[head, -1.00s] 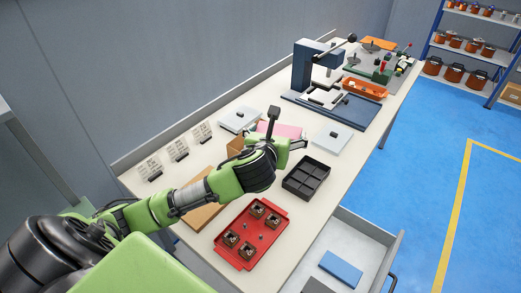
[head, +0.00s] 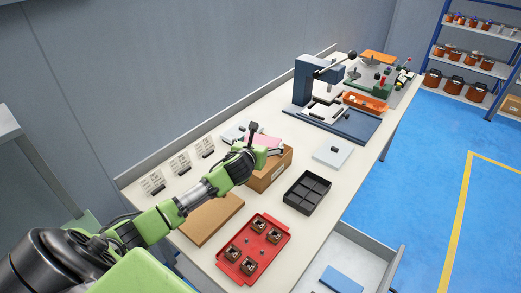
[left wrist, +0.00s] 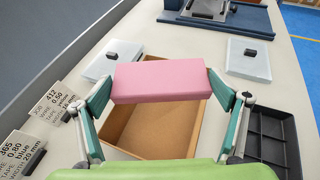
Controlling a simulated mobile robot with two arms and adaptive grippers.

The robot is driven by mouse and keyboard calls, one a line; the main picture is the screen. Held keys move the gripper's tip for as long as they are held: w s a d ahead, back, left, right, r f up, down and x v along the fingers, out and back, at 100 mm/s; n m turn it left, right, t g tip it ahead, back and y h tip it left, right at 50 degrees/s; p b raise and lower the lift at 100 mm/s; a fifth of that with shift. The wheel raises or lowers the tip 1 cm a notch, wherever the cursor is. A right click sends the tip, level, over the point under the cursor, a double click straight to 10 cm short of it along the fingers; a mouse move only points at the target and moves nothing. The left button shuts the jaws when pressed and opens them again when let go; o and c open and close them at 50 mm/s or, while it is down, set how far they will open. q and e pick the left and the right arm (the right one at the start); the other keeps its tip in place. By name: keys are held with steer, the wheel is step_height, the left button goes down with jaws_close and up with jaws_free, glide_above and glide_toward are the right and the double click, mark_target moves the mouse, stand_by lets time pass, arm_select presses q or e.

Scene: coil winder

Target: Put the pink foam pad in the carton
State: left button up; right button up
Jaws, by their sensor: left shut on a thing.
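The pink foam pad (left wrist: 160,81) is held between the two fingers of my left gripper (left wrist: 162,88), which is shut on it. In the left wrist view the pad hangs over the far part of the open carton (left wrist: 116,128), whose bare brown floor shows below it. In the head view the pad (head: 263,140) shows just beyond my left gripper (head: 262,150), above the carton (head: 270,176). The arm hides part of the carton there. My right gripper is not in view.
A black divided tray (head: 307,193) stands right of the carton, and a red tray (head: 253,249) with several brown parts is nearer. A brown board (head: 208,219) lies left. Label cards (head: 179,165) stand along the back. An open drawer (head: 345,262) juts out in front.

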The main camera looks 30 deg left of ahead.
arm_select(q)
step_height(320, 180, down, 3)
steer(key=shift+w+a+f, duration=0.1)
steer(key=shift+f, duration=0.1)
steer(key=shift+f+b, duration=0.3)
steer(key=shift+f, duration=0.2)
steer(key=o, duration=0.5)
